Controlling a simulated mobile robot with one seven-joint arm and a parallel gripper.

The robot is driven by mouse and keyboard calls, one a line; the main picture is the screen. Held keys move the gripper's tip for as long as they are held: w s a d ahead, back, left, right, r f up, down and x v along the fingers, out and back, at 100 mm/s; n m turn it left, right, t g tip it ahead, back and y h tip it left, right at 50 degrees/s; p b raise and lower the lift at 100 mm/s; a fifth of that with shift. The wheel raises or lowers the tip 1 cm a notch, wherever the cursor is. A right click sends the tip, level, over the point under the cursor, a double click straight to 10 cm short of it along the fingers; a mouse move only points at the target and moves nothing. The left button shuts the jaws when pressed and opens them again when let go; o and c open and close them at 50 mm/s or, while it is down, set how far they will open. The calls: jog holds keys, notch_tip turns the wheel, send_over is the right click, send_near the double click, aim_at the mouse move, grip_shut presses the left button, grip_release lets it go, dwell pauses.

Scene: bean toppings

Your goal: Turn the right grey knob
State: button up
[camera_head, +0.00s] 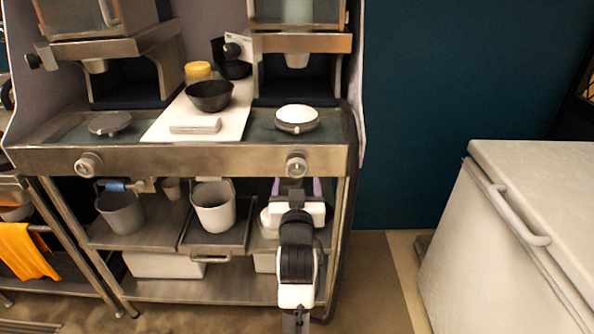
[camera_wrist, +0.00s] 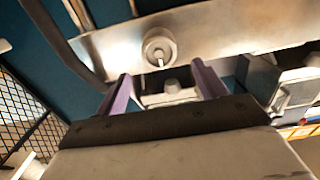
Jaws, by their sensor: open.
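The right grey knob (camera_head: 296,165) is on the steel front panel, at its right end. It also shows in the wrist view (camera_wrist: 159,48) as a round knob with a light mark at its lower edge. The left grey knob (camera_head: 89,165) is at the panel's left end. My gripper (camera_head: 297,188) is just below the right knob in the head view. In the wrist view its two purple fingers (camera_wrist: 160,84) are apart with nothing held between them. The knob lies beyond the fingertips, and I see no contact.
The steel panel (camera_head: 190,160) runs across the counter front. On top are a black bowl (camera_head: 209,96), a white board (camera_head: 165,123) and a white-topped round plate (camera_head: 297,115). Buckets (camera_head: 214,207) stand on the shelf below. A white chest (camera_head: 520,240) is at right; floor between is clear.

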aim_at(297, 169)
jog(key=w+p, duration=0.1)
jog(key=w, duration=0.5)
jog(key=shift+w, duration=0.15)
jog(key=c, duration=0.9)
